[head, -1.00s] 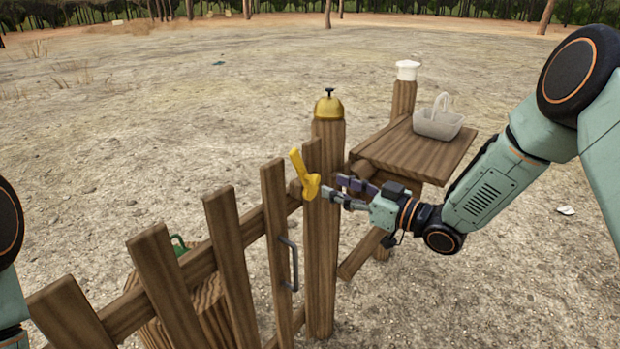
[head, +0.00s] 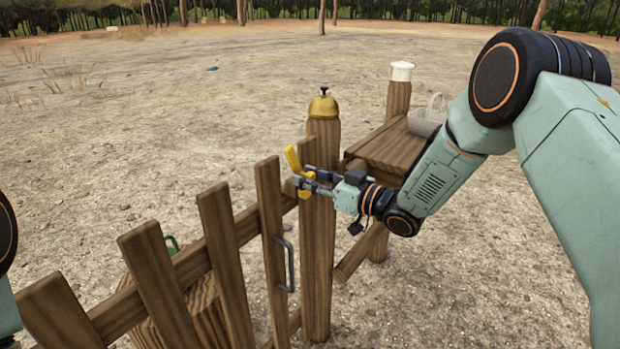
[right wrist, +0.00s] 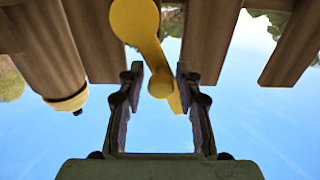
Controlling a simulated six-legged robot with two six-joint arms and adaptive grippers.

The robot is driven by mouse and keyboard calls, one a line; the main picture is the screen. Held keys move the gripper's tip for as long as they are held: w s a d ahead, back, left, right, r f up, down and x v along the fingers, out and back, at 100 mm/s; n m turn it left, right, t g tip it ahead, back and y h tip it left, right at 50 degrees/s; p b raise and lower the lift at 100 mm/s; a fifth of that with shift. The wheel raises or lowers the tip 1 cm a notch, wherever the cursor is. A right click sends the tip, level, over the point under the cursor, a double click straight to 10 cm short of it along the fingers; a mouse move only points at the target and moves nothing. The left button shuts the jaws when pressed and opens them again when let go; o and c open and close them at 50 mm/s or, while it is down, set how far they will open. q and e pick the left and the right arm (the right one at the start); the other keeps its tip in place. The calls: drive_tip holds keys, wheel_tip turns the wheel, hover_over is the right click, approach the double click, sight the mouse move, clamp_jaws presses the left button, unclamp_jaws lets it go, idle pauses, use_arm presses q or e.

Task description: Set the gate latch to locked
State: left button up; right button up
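The yellow gate latch (head: 293,160) sits at the top of the gate beside the gate post (head: 321,240). Its lever tilts up and to the left in the head view. My right gripper (head: 304,184) is at the latch, reaching in from the right. In the right wrist view the latch (right wrist: 138,22) has a round plate and an arm with a knob, and the knob end lies between the two spread fingers of the right gripper (right wrist: 158,76). Gaps show on both sides, so the fingers look open around it. My left gripper is out of view; only part of that arm shows.
The slatted wooden gate (head: 230,250) has a dark pull handle (head: 290,265). A brass bell (head: 323,106) tops the gate post. Behind my right arm are a wooden shelf (head: 385,148), a pale basket (head: 425,121) and a white-capped post (head: 399,95). A stump (head: 203,298) stands behind the gate.

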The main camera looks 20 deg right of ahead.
drive_tip(key=c, duration=0.6)
clamp_jaws()
drive_tip(key=shift+a+f, duration=0.1)
drive_tip(key=shift+a, duration=0.05)
